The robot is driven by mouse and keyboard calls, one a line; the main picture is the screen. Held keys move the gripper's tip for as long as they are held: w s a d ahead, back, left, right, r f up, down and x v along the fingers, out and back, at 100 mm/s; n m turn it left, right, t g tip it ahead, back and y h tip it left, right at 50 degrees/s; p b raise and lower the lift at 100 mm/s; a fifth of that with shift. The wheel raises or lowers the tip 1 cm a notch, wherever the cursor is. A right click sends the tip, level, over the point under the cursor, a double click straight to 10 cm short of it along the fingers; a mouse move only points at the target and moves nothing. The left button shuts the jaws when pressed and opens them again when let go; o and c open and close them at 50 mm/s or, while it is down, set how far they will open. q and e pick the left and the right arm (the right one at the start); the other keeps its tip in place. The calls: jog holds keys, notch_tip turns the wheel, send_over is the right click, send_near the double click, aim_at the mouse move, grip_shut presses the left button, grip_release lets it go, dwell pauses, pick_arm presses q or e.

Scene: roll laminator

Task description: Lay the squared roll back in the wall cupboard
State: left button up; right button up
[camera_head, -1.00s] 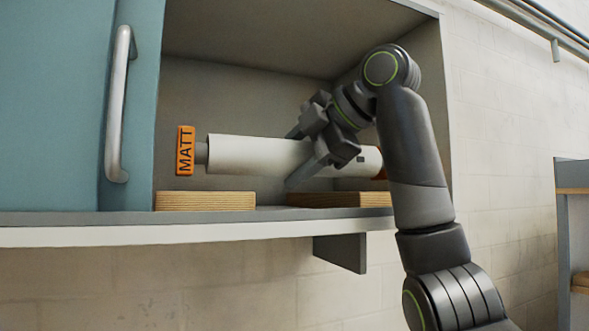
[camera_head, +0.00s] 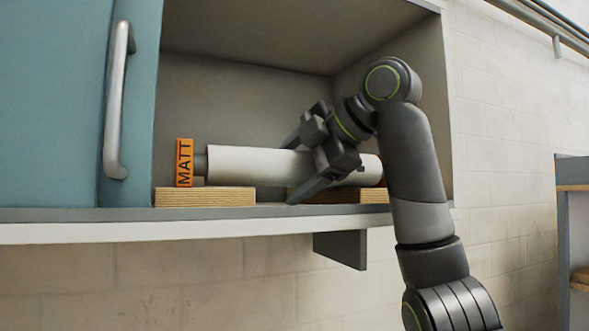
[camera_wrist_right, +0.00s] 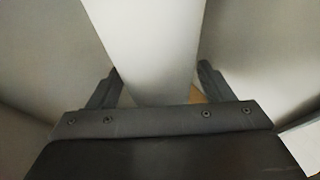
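The white roll (camera_head: 262,166) lies level inside the open wall cupboard (camera_head: 250,105). Its square orange end piece, marked MATT (camera_head: 185,163), is at the left. The roll appears to rest on two wooden blocks, the left one (camera_head: 205,197) and the right one (camera_head: 340,195). My right gripper (camera_head: 291,175) is around the roll near its middle, one finger above and behind, the other below and in front. The fingers look spread, with a slight gap at the right finger in the wrist view, where the roll (camera_wrist_right: 155,50) passes between them. My left gripper is not in view.
A teal door (camera_head: 55,100) with a metal handle (camera_head: 116,100) covers the left side. The cupboard floor has a front edge (camera_head: 200,215), and a side wall (camera_head: 425,110) stands right of my arm. Space above the roll is free.

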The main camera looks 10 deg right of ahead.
aim_at(308, 158)
jog(key=shift+r, duration=0.25)
jog(key=b+v, duration=0.5)
jog(key=shift+s+d+f, duration=0.1)
jog(key=shift+s+d, duration=0.1)
jog(key=shift+s, duration=0.2)
jog(key=shift+s+d+r+b, duration=0.5)
jog(key=shift+r+b, duration=0.15)
jog(key=shift+b, duration=0.45)
jog(key=shift+s+d+r+b, duration=0.25)
jog(key=shift+s+d+b, duration=0.05)
jog(key=shift+s+b, duration=0.3)
jog(key=shift+b+v, duration=0.3)
jog(key=shift+v, duration=1.25)
jog(key=shift+w+r, duration=0.15)
jog(key=shift+r, duration=0.05)
